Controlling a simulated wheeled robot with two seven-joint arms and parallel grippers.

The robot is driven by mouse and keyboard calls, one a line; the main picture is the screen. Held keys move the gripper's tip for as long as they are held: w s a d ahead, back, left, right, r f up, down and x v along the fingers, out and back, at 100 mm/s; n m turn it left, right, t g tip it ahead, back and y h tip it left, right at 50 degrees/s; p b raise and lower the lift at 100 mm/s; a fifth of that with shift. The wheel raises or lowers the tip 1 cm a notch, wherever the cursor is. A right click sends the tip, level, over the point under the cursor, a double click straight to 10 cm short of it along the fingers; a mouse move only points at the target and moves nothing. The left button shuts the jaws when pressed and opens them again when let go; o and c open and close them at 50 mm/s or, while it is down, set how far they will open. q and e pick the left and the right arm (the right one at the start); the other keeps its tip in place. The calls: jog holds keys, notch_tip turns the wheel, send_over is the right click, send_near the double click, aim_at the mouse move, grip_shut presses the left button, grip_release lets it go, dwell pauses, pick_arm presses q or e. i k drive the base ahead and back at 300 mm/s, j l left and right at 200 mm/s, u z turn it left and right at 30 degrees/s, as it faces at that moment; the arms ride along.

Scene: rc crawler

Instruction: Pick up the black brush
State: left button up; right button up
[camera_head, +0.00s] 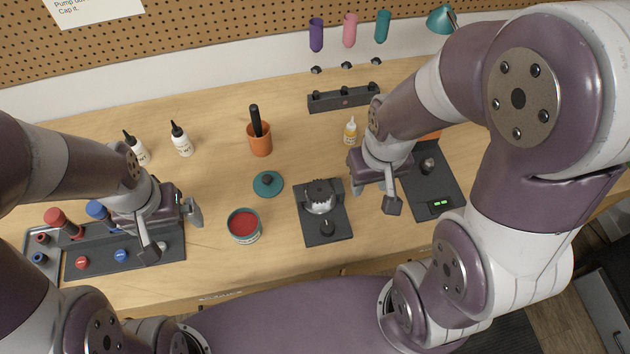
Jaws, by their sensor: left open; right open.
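A black handle, likely the black brush (256,120), stands upright in an orange cup (260,143) at the middle of the bench. Its lower end is hidden inside the cup. My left gripper (178,236) is open and empty above the dark tray at the left, to the lower left of the cup. My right gripper (372,184) is open and empty at the right, over the bench near the black stand. Both grippers are apart from the brush and the cup.
A teal lid (268,184) and an open tin of red stuff (244,226) stand below the cup. A black stand with a gear-like part (321,196) is to their right. White bottles (181,139) stand left of the cup. A yellow-labelled bottle (351,130) stands right.

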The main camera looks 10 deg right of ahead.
aim_at(253, 109)
jog(key=j+z, duration=0.15)
jog(key=z, duration=0.3)
jog(key=j+z, duration=0.1)
jog(key=z, duration=0.3)
jog(key=k+j+z, duration=0.1)
jog(key=z, duration=0.35)
jog(key=j+z, duration=0.15)
jog(key=z, duration=0.25)
jog(key=k+l, duration=0.05)
